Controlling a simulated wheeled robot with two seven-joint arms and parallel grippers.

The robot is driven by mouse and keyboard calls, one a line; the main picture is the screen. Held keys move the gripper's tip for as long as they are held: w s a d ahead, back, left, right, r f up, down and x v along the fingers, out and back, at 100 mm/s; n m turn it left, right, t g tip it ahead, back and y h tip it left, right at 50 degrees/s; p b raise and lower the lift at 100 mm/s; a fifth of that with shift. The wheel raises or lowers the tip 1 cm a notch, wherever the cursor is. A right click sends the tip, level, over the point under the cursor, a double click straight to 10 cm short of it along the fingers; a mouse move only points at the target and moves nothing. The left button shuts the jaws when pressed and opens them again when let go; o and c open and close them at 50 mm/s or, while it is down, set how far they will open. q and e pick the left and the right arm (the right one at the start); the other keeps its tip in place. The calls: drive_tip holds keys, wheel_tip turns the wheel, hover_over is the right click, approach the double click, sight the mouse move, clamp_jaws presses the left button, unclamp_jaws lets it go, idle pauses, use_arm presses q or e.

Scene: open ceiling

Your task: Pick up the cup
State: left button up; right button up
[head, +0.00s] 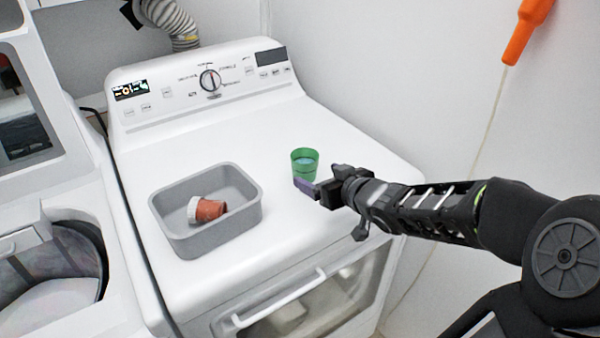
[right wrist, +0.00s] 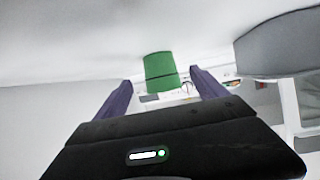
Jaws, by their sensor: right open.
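A green cup (head: 305,165) stands upright on the white top of the dryer-like appliance, right of its middle. My right gripper (head: 306,187) is at the near side of the cup, reaching in from the right, with a purple finger close to its lower part. In the right wrist view the green cup (right wrist: 160,64) appears between and just beyond the two open purple fingers (right wrist: 161,78). The fingers hold nothing. I cannot tell whether a finger touches the cup. My left gripper is not in view.
A grey bin (head: 247,217) on the appliance's left front holds a reddish-brown cup with a white rim (head: 207,209), lying on its side. The control panel (head: 190,92) rises at the back. A wall (head: 400,90) is to the right. The appliance top behind the bin is clear.

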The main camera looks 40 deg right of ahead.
sight(304, 167)
drive_tip(key=shift+r, duration=0.1)
drive_tip(key=shift+x, duration=1.05)
drive_tip(key=shift+w, duration=0.25)
drive_tip(key=x, duration=0.5)
drive_tip(key=shift+w+b, duration=0.2)
drive_tip(key=shift+b, duration=0.2)
drive_tip(key=shift+c, duration=0.4)
drive_tip(key=c, duration=1.4)
drive_tip(key=shift+r, duration=0.2)
drive_tip(key=shift+c, duration=0.2)
